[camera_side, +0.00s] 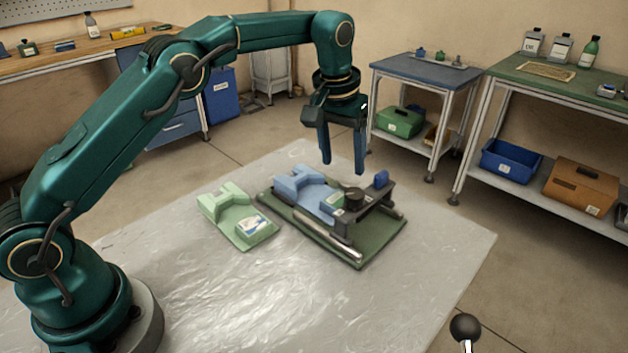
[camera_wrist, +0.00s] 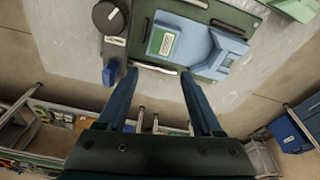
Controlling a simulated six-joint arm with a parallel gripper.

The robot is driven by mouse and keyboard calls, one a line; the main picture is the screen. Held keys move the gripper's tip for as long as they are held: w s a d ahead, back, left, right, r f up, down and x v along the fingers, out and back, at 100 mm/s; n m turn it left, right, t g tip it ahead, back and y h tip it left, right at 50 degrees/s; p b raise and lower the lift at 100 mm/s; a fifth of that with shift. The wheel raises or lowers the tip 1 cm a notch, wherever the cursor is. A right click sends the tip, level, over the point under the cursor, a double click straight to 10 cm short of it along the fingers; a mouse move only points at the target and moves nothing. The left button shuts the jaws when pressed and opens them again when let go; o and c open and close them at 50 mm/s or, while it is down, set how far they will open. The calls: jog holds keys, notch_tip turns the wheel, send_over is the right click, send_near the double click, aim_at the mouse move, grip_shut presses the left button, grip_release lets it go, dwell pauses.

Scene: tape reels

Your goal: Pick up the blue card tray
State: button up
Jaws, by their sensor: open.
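The blue card tray (camera_side: 306,190) lies on the dark green base board (camera_side: 348,255) on the floor sheet, beside a black bracket with a round knob. It also shows in the wrist view (camera_wrist: 190,42), with a pale label on its left part. My gripper (camera_side: 341,168) is above the far side of the board, pointing down, its two blue fingers apart and empty. In the wrist view the fingertips of my gripper (camera_wrist: 158,75) frame a gap just below the tray's edge. The tray's right end in the side view is partly hidden by the bracket.
A pale green tray (camera_side: 236,217) lies left of the board. The grey sheet (camera_side: 220,300) is clear in front. Workbenches stand behind and right.

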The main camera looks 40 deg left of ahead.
aim_at(340, 197)
jog(key=shift+g, duration=0.4)
notch_tip(340, 197, down, 7)
jog(key=shift+s+r, duration=0.1)
jog(key=shift+f, duration=0.8)
grip_shut()
